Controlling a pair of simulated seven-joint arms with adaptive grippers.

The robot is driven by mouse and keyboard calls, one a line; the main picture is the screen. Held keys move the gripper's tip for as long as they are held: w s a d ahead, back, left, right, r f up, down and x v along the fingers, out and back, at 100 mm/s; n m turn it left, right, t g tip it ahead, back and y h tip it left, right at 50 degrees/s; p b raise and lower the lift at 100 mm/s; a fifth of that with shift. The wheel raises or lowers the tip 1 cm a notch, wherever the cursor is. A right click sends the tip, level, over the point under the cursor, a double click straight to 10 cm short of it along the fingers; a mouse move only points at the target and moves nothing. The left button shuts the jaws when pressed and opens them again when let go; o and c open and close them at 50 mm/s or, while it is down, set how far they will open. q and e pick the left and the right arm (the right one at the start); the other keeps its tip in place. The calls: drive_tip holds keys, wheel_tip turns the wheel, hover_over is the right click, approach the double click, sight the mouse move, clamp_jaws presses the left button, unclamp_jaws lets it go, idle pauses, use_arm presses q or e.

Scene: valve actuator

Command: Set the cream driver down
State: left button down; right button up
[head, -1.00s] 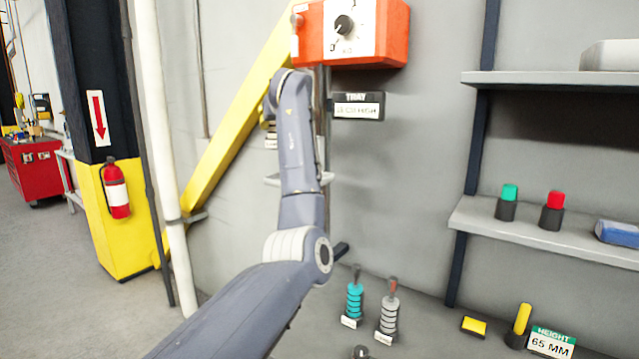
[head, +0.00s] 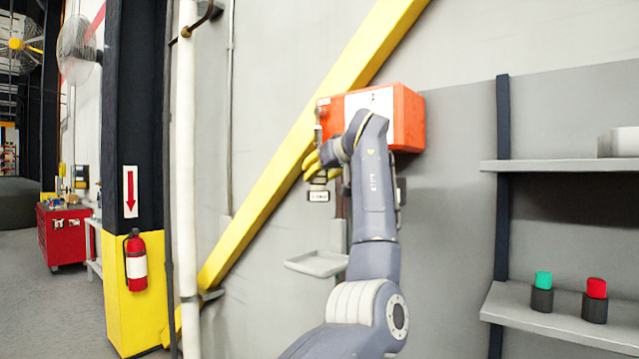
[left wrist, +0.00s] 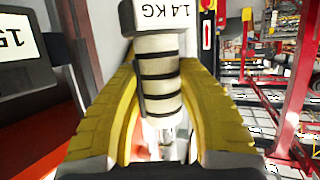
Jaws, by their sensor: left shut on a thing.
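In the head view the gripper is at the left front of the orange box (head: 409,118), above a small pale tray (head: 318,264), with the driver's white label (head: 318,197) hanging below the fingers. The driver's body is mostly hidden there. My right gripper is not in view.
A yellow diagonal beam (head: 270,210) runs behind my left arm. Shelves (head: 560,318) at the right hold a green-topped piece (head: 542,292) and a red-topped piece (head: 595,300). A dark block with a white label (left wrist: 18,42) is close at left in the left wrist view.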

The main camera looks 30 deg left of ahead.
use_arm(q)
wheel_tip(320, 180, down, 18)
drive_tip(key=shift+r, duration=0.2)
idle(0.8)
drive_tip(key=shift+f, duration=0.1)
drive_tip(key=c, duration=0.9)
unclamp_jaws()
drive_tip(key=shift+f, duration=0.15)
drive_tip(key=v, duration=1.2)
